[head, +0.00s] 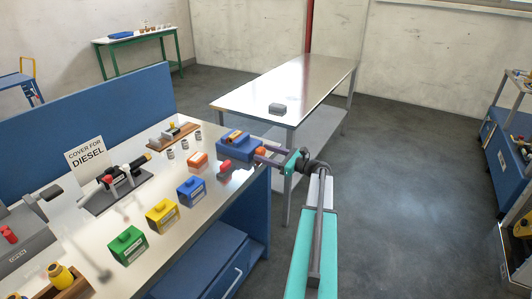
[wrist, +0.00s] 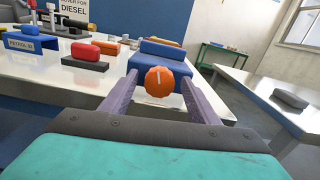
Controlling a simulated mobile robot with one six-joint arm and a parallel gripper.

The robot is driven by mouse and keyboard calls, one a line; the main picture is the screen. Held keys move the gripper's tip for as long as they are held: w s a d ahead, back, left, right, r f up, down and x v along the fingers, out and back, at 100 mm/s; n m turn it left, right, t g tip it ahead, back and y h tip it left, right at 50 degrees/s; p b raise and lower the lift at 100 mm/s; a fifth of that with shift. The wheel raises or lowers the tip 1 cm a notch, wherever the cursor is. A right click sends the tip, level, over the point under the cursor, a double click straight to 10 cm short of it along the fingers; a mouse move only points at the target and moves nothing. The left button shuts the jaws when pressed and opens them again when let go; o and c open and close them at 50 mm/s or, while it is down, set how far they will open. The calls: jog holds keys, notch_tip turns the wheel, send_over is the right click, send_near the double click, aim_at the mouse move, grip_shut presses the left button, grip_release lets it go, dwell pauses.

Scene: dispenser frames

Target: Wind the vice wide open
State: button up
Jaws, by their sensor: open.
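The blue vice (head: 238,150) sits at the near right corner of the workbench, and it also shows in the wrist view (wrist: 150,68). Its round orange knob (wrist: 159,82) faces my gripper and carries a pale mark that stands nearly upright. My gripper (wrist: 158,77) is open, with one finger on each side of the knob. Small gaps show between the knob and both fingers, so it is not gripped. In the head view my gripper (head: 263,154) reaches the vice from the right. How far apart the vice jaws are, I cannot tell.
A red block on a dark base (wrist: 85,55) stands left of my gripper. Blue (head: 191,191), yellow (head: 162,216) and green (head: 128,245) boxes line the bench's front. A metal table (head: 300,85) with a grey block (head: 277,109) stands behind; open floor lies right.

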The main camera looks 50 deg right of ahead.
jog(key=shift+w, duration=0.2)
jog(key=c, duration=1)
jog(key=shift+c, duration=0.2)
jog(key=shift+f+n+b, duration=0.15)
jog(key=shift+n+b, duration=0.15)
jog(key=shift+b, duration=0.2)
